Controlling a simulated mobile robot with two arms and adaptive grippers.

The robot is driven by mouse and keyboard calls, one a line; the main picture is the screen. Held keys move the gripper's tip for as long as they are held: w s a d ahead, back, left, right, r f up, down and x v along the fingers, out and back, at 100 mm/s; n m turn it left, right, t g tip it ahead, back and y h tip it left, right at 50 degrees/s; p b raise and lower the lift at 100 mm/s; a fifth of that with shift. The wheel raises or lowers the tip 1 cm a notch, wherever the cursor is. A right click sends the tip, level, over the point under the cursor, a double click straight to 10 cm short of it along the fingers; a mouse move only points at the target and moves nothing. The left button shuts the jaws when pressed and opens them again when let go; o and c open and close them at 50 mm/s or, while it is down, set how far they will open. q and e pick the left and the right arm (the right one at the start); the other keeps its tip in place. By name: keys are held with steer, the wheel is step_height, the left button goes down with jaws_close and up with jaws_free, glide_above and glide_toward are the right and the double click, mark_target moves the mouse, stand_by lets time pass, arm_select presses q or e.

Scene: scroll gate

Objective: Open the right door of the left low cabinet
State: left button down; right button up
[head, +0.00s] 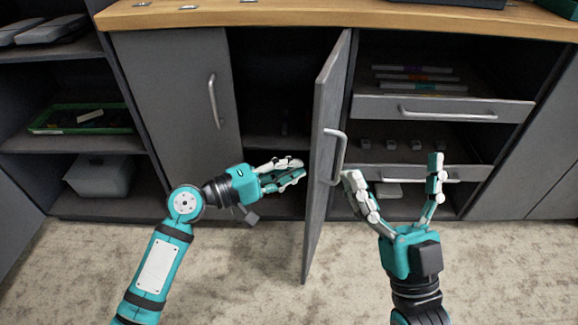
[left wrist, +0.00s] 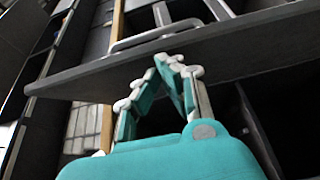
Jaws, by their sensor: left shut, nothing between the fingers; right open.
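The right door (head: 325,140) of the left low cabinet stands swung out, seen nearly edge-on, with a dark opening to its left. Its bar handle (head: 337,157) is on the side facing right. The door also crosses the left wrist view (left wrist: 90,80). The cabinet's left door (head: 178,95) is shut. My left gripper (head: 301,169) is shut and empty, in front of the opening, its fingertips close to the door's inner side; I cannot tell if they touch. My right gripper (head: 396,172) is open and empty, right of the door near its handle.
Right of the door is a unit with a pulled-out upper drawer (head: 440,108) and a lower drawer (head: 390,172) behind my right gripper. Open shelves at left hold a green tray (head: 85,119) and a pale bin (head: 100,175). The carpet (head: 255,280) in front is clear.

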mark_target(314, 174)
steer(key=w+f+g+h+p, duration=0.3)
steer(key=w+f+g, duration=0.2)
steer(key=f+g, duration=0.45)
arm_select(q)
steer(key=d, duration=0.1)
steer(key=s+d+n+t+p, duration=0.1)
steer(key=d, duration=0.1)
steer(key=d+t+y, duration=0.1)
steer(key=shift+s+d+r+p, duration=0.15)
steer(key=shift+s+d+p, duration=0.15)
steer(key=shift+s, duration=0.1)
steer(key=shift+s+d+p, duration=0.2)
steer(key=shift+d, duration=0.4)
steer(key=shift+s+d+p, duration=0.2)
steer(key=shift+d, duration=0.4)
arm_select(e)
steer(key=s+d+f+g+h, duration=0.1)
steer(key=s+f+g, duration=0.1)
steer(key=f, duration=0.3)
steer(key=s+d+f+g+h, duration=0.1)
steer(key=s+d+f+g, duration=0.1)
steer(key=f, duration=0.4)
steer(key=shift+f+m+g, duration=0.15)
steer(key=shift+m+g, duration=0.15)
steer(key=shift+g, duration=0.05)
arm_select(q)
steer(key=shift+a, duration=0.15)
arm_select(e)
steer(key=shift+a, duration=0.2)
